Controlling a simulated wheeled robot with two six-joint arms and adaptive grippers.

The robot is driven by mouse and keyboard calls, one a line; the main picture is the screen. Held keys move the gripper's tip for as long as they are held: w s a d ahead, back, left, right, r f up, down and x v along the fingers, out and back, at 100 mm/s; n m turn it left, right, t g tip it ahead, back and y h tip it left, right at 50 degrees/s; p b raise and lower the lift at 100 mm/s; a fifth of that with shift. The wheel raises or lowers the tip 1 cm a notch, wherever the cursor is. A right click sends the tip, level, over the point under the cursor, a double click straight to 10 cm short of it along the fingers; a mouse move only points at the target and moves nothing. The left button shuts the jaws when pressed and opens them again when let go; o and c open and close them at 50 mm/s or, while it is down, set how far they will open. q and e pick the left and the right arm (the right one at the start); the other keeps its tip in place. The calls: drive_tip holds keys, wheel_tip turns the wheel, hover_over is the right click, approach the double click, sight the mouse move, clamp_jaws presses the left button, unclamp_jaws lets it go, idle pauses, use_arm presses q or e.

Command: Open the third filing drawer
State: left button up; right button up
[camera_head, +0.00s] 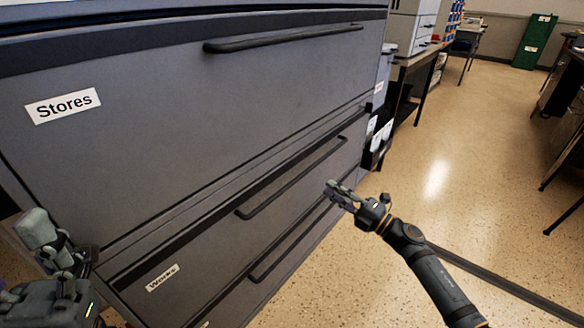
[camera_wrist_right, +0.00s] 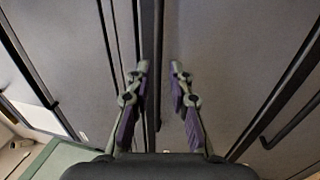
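The grey filing cabinet fills the left of the head view. Its drawer labelled "Stores" (camera_head: 63,105) has a long dark bar handle (camera_head: 285,40). Below is the drawer labelled "Works" (camera_head: 163,278), with its own bar handle (camera_head: 292,180). A lower handle (camera_head: 290,243) shows beneath. The drawers look shut.
A desk (camera_head: 420,57) with a grey unit on it stands beyond the cabinet's right end. Open speckled floor (camera_head: 480,170) lies to the right. A green cabinet (camera_head: 534,42) is at the far back.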

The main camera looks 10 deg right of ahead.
sight(306, 172)
drive_tip(key=b+x, duration=0.2)
drive_tip(key=x, duration=0.8)
drive_tip(key=shift+a+r, duration=0.1)
drive_tip(key=shift+r, duration=0.05)
clamp_jaws()
